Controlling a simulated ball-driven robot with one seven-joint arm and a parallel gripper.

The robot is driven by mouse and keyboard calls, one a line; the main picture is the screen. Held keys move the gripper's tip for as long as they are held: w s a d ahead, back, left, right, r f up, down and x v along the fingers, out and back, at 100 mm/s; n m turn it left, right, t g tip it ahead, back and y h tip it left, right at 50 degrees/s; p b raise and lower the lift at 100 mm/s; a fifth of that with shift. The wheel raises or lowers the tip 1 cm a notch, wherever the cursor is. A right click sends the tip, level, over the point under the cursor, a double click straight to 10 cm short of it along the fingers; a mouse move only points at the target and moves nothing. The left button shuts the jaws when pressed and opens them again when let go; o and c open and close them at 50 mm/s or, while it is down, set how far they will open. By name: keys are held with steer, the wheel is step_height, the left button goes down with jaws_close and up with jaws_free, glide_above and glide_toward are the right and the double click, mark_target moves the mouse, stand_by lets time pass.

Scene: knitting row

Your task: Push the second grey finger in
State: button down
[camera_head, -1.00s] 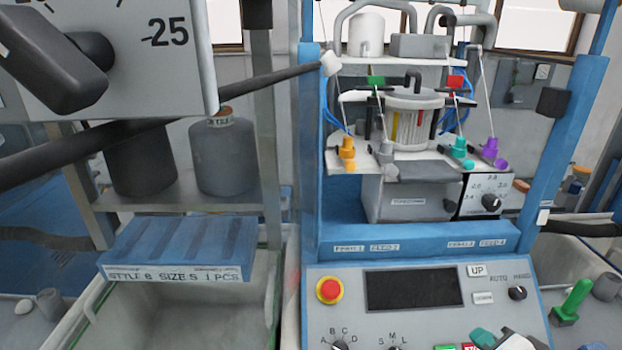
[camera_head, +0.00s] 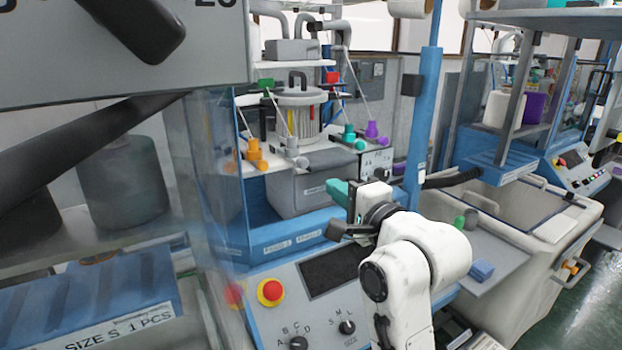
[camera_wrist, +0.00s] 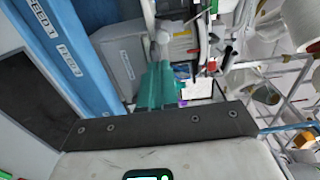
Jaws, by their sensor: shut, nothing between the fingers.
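The machine's yarn fingers sit in a row on the white plate in the head view. The orange finger (camera_head: 253,152) is at the left, and the grey finger (camera_head: 292,150) is beside it. The teal finger (camera_head: 350,135) and purple finger (camera_head: 374,132) are to the right. My gripper (camera_head: 339,191) has teal fingertips, which are shut and empty. In the head view it is lower and to the right of the grey finger, in front of the grey box. In the wrist view my gripper (camera_wrist: 155,86) points at the machine, and a pale grey part shows past its tips.
A blue post (camera_head: 428,110) rises to the right of the fingers. A dark bar crosses the left side. A white bin (camera_head: 525,235) stands at the right.

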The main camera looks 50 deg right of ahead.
mark_target(305, 163)
steer(key=p+x, duration=0.2)
steer(key=x, duration=0.7)
steer(key=shift+w+d, duration=0.15)
steer(key=shift+w, duration=0.15)
steer(key=x, duration=0.3)
steer(key=shift+w+r, duration=0.1)
steer(key=shift+w, duration=0.05)
steer(key=shift+r, duration=0.15)
